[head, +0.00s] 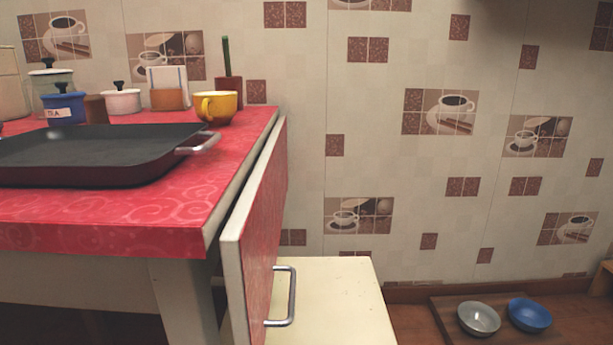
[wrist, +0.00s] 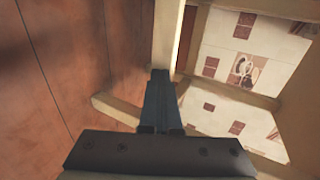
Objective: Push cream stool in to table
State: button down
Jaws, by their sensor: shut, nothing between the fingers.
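The cream stool (head: 335,300) stands right of the red-topped table (head: 110,238) in the head view. Its flat seat shows partly behind a hanging red panel with a metal handle. Its legs are hidden there. In the wrist view a cream wooden frame with a leg (wrist: 166,35) and crossbars fills the middle and right, and looks like the stool's underside. My gripper (wrist: 160,76) is shut and empty, with its tips at that leg. I cannot tell whether they touch it. My gripper is not visible in the head view.
The red panel (head: 262,225) hangs at the table's right end. A dark pan (head: 95,152), a yellow cup (head: 216,107) and several canisters stand on the table. A grey bowl (head: 479,318) and a blue bowl (head: 529,314) sit low at the right. The patterned wall is close behind.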

jog(key=shift+w, duration=0.1)
jog(key=shift+w+b, duration=2.95)
jog(key=shift+w, duration=1.45)
jog(key=s+p, duration=0.7)
jog(key=s, duration=0.5)
jog(key=shift+p, duration=0.3)
jog(key=shift+s, duration=0.1)
